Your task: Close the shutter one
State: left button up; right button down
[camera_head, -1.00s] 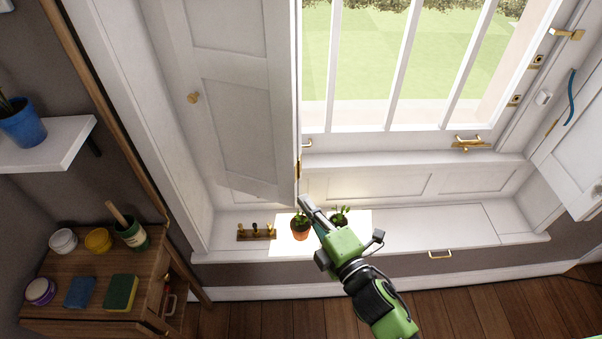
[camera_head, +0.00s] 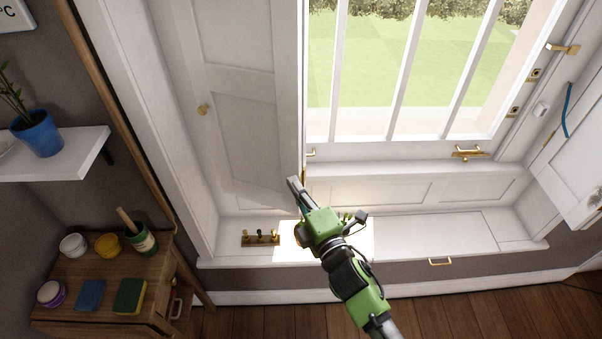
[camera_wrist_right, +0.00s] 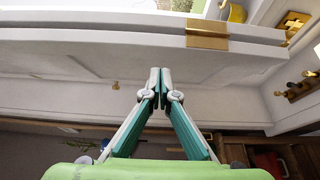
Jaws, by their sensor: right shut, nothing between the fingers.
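A white panelled shutter (camera_head: 240,55) with a small round brass knob stands folded open at the left of the window. A second white shutter (camera_head: 575,165) stands at the right side. My right gripper (camera_head: 293,184) is shut and empty, at the lower right corner of the left shutter. In the right wrist view the closed fingertips (camera_wrist_right: 160,72) point at the white panel (camera_wrist_right: 75,60), with a brass hinge (camera_wrist_right: 207,36) on its edge. I cannot tell whether they touch it. My left gripper is out of view.
A brass key rack (camera_head: 260,239) sits on the white window seat (camera_head: 430,228). A wooden side table (camera_head: 75,265) with pots and sponges and a shelf with a blue plant pot (camera_head: 38,134) stand left.

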jog(key=shift+w+d+p, duration=0.2)
jog(key=shift+w+d, duration=0.2)
jog(key=shift+w, duration=0.3)
jog(key=shift+w+d+p, duration=0.15)
jog(key=shift+w+d, duration=0.2)
jog(key=shift+w, duration=0.35)
